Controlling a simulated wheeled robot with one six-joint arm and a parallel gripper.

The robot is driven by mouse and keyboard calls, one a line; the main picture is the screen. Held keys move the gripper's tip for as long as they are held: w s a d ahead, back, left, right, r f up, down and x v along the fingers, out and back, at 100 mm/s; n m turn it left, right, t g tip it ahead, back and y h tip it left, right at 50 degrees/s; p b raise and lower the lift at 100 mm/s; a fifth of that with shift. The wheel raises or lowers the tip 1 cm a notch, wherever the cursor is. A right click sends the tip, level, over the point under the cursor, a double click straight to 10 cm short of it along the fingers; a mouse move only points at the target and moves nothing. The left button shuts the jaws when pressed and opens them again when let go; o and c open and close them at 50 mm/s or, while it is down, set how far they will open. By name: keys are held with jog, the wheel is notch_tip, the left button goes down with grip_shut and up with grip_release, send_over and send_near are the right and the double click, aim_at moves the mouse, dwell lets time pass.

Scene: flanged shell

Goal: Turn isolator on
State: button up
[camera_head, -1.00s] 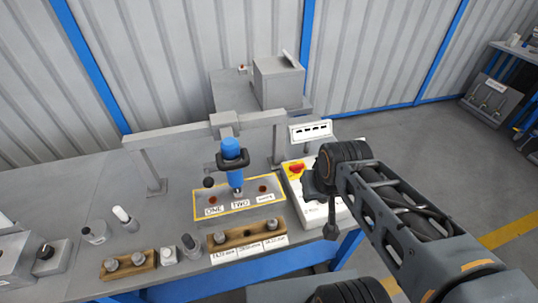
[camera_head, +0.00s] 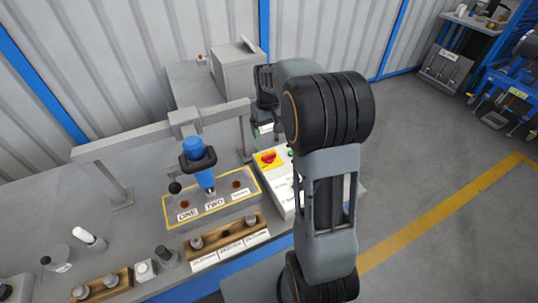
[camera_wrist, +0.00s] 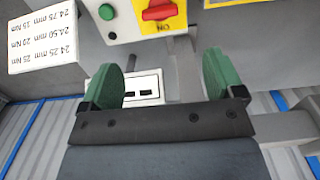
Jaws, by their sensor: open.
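The isolator is a red rotary handle on a yellow plate (camera_head: 267,158), on the front of a pale control box (camera_head: 283,190). In the wrist view the red handle (camera_wrist: 158,11) lies roughly crosswise at the top, with an upside-down "ON" label just below it on the yellow plate. My gripper (camera_wrist: 163,82) is open, its two green pads wide apart with nothing between them. The pads are below the handle in that view and apart from it. In the head view my gripper is behind the box, partly hidden by my arm.
A green button (camera_wrist: 107,11) is beside the yellow plate. A white label panel (camera_wrist: 42,38) is at the left. A grey frame (camera_head: 165,130) with a blue tool (camera_head: 197,160) stands left of the box. The bench holds wooden blocks (camera_head: 228,240) and small parts.

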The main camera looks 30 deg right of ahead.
aim_at(269, 155)
notch_tip(269, 155, down, 13)
jog(key=shift+r, duration=0.1)
dwell(0.3)
jog(key=shift+c, duration=0.3)
jog(key=c, duration=0.9)
jog(key=shift+o, duration=0.2)
